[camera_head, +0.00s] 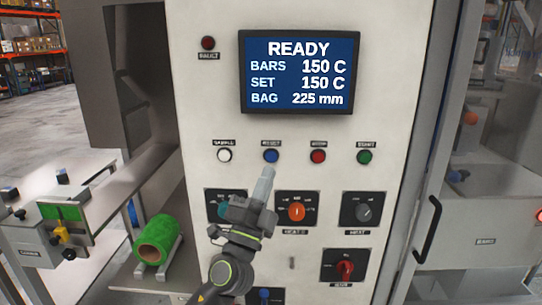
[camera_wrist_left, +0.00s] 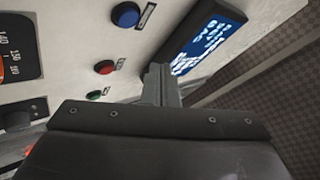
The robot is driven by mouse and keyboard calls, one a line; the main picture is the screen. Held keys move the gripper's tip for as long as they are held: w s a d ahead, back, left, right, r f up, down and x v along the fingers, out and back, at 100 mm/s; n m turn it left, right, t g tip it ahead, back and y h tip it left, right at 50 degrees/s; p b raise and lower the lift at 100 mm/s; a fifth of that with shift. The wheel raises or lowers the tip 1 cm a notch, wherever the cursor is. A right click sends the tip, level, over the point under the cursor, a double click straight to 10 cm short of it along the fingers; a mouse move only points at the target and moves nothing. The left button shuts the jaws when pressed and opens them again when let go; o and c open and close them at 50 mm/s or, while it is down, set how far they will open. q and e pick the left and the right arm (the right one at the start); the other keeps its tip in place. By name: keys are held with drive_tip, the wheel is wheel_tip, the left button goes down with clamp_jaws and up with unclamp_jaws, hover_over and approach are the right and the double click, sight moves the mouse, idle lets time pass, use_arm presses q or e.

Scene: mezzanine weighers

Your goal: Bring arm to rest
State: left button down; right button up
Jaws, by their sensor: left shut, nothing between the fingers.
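My left gripper (camera_head: 266,178) is raised in front of the machine's control panel (camera_head: 200,100), its arm coming up from the bottom of the head view. Its fingers are together with nothing between them. The fingertips point up, just below the blue button (camera_head: 271,156) in the picture; I cannot tell the gap to the panel. In the left wrist view the shut fingers (camera_wrist_left: 160,75) point toward the panel and the screen, with the blue button (camera_wrist_left: 125,15) to their upper left. My right gripper is in neither view.
The screen (camera_head: 300,72) reads READY, bars 150 C, set 150 C, bag 225 mm. White, red and green buttons line the panel, with several knobs below. A green roll (camera_head: 157,240) lies at lower left. A black handle (camera_head: 428,230) is at right.

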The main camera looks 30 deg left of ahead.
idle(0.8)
use_arm(q)
drive_tip(key=s+a+f+n+g+y, duration=0.1)
drive_tip(key=s+a+f+n+g, duration=0.2)
drive_tip(key=f, duration=0.5)
drive_tip(key=s+a+f+n+g+y, duration=0.1)
drive_tip(key=s+f+n+g+y, duration=0.15)
drive_tip(key=f+n+g, duration=0.45)
drive_tip(key=s+a+f+n+g+y, duration=0.1)
drive_tip(key=s+a+f+n+g, duration=0.2)
drive_tip(key=f, duration=0.6)
drive_tip(key=s+d+f+n+g+h, duration=0.1)
drive_tip(key=s+d+f+g+h, duration=0.3)
drive_tip(key=s+f, duration=0.5)
drive_tip(key=s+d+f+g+h, duration=0.3)
drive_tip(key=s+d+f+g, duration=0.3)
drive_tip(key=s, duration=0.5)
wheel_tip(320, 180, down, 26)
drive_tip(key=a, duration=0.3)
drive_tip(key=s+d+f+g+b, duration=0.1)
drive_tip(key=s+f, duration=1.3)
drive_tip(key=f, duration=0.1)
drive_tip(key=shift+s+d+f+g, duration=0.3)
drive_tip(key=shift+d, duration=0.05)
